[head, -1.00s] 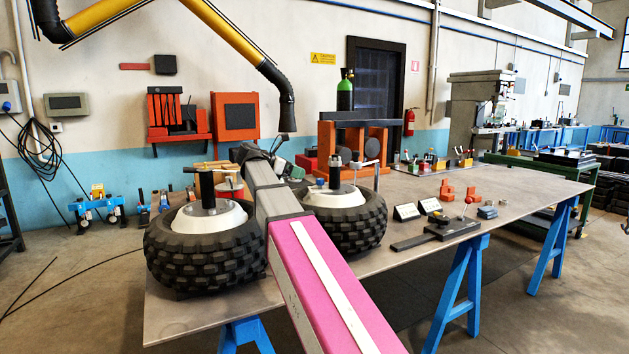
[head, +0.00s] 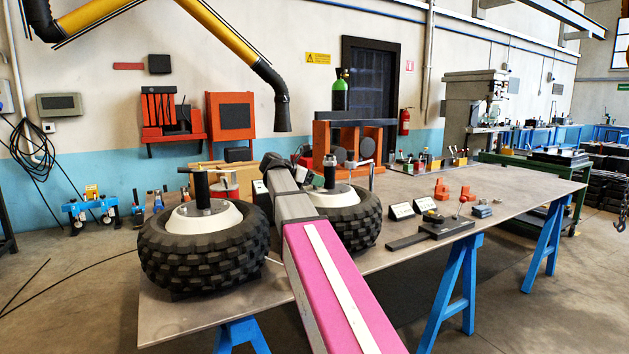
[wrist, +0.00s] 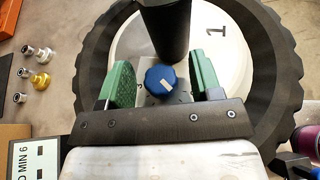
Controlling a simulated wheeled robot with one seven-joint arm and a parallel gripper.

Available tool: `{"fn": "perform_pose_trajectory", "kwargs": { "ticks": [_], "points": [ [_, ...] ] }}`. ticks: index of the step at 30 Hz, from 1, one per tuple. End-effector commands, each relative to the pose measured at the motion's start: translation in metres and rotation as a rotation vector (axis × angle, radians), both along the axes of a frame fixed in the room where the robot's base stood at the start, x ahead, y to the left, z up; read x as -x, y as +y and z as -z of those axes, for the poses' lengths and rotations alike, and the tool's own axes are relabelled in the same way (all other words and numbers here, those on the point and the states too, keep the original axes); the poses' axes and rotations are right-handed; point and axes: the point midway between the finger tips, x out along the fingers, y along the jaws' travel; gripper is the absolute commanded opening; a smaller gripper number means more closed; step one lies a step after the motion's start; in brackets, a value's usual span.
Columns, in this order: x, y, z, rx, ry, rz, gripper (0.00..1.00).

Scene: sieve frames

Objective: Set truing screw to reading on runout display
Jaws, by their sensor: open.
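In the wrist view a blue knob (wrist: 161,80) with a white mark sits on a pale plate near a dark post. It lies between the green fingers of my gripper (wrist: 163,74), which is open, with a gap visible on each side. The knob is on a wheel (wrist: 270,60) with a dark tyre and a white hub marked "1". A display card (wrist: 38,165) at the lower left reads "D MIN 6", partly cut off. In the head view my arm reaches between a left wheel (head: 170,250) and a right wheel (head: 355,228); its gripper is mostly hidden.
Small metal fittings (wrist: 40,80) lie left of the wheel in the wrist view. In the head view two small cards (head: 401,211) and a black fixture (head: 440,230) stand on the grey table (head: 510,188). An orange press frame (head: 322,140) stands behind. The table's right part is mostly clear.

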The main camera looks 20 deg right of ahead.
Motion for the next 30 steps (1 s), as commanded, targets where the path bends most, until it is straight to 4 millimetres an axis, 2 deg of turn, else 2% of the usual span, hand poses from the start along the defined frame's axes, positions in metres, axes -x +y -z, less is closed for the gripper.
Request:
{"fn": "perform_pose_trajectory", "kwargs": {
  "ticks": [1,2,3,6,17,30],
  "points": [
    [0.0,0.0001,0.0,0.0,0.0,0.0,0.59],
    [0.0,0.0001,0.0,0.0,0.0,0.0,0.52],
    [0.0,0.0002,-0.0001,0.0,0.0,0.0,0.39],
    [0.0,0.0002,-0.0001,0.0,0.0,0.0,0.09],
    [-0.0019,0.0004,-0.0004,0.0,0.0,0.045,0.1],
    [-0.0039,0.0001,-0.0008,0.0,0.001,0.326,0.1]
  ]
}}
